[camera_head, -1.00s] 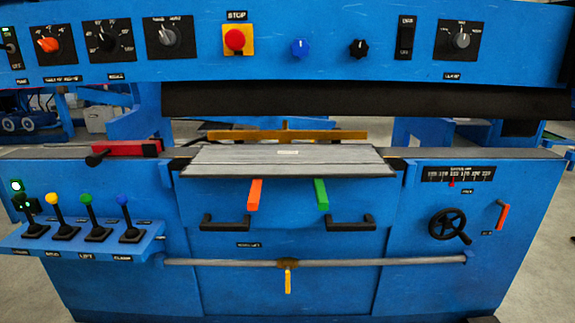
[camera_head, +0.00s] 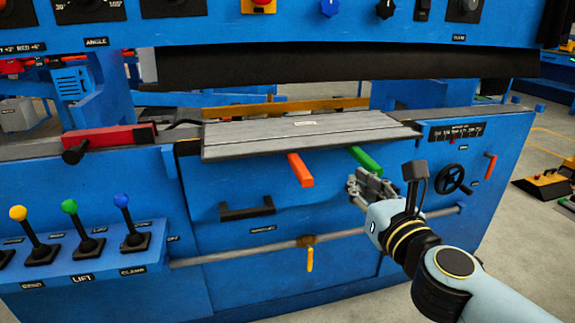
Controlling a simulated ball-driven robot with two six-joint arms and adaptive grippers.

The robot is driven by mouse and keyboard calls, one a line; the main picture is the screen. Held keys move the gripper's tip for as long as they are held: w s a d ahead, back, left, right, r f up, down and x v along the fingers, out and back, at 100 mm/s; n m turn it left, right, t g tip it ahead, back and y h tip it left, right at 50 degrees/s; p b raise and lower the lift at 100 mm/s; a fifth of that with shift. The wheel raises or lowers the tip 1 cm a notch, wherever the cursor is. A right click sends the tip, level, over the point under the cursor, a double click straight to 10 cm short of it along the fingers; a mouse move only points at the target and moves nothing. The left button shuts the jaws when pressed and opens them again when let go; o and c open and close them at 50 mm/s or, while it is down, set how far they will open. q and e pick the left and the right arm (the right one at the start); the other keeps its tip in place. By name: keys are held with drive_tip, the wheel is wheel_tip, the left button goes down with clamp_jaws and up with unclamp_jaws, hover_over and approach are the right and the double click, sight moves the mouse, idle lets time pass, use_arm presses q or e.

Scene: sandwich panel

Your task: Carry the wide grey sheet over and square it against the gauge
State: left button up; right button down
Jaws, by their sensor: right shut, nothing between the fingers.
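The wide grey sheet (camera_head: 260,137) lies flat on the bed of the blue machine, its front edge sticking out over an orange handle (camera_head: 300,170) and a green handle (camera_head: 366,159). A yellow-brown bar (camera_head: 285,107), perhaps the gauge, stands upright behind the sheet; I cannot tell whether they touch. My right gripper (camera_head: 355,190) is shut and empty, in front of the machine, below the sheet's right part and close to the green handle. It hides the right black pull handle. My left gripper is not in view.
A dark beam (camera_head: 340,74) hangs above the sheet. A red clamp-like block (camera_head: 110,138) sits left of it. Levers with yellow, green and blue knobs (camera_head: 121,200) stand at the lower left. A handwheel (camera_head: 449,179) and a front rail (camera_head: 230,256) are near my right arm.

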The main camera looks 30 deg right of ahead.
approach(320, 139)
drive_tip(key=x, duration=0.2)
drive_tip(key=shift+w+f, duration=0.2)
drive_tip(key=shift+w, duration=0.15)
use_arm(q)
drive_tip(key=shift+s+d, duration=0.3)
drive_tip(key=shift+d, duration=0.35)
use_arm(e)
drive_tip(key=shift+w+d, duration=0.2)
drive_tip(key=shift+w, duration=0.25)
drive_tip(key=x, duration=0.6)
drive_tip(key=shift+w, duration=0.15)
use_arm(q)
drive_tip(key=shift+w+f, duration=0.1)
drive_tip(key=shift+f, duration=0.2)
use_arm(e)
drive_tip(key=shift+r, duration=0.15)
drive_tip(key=shift+a, duration=0.1)
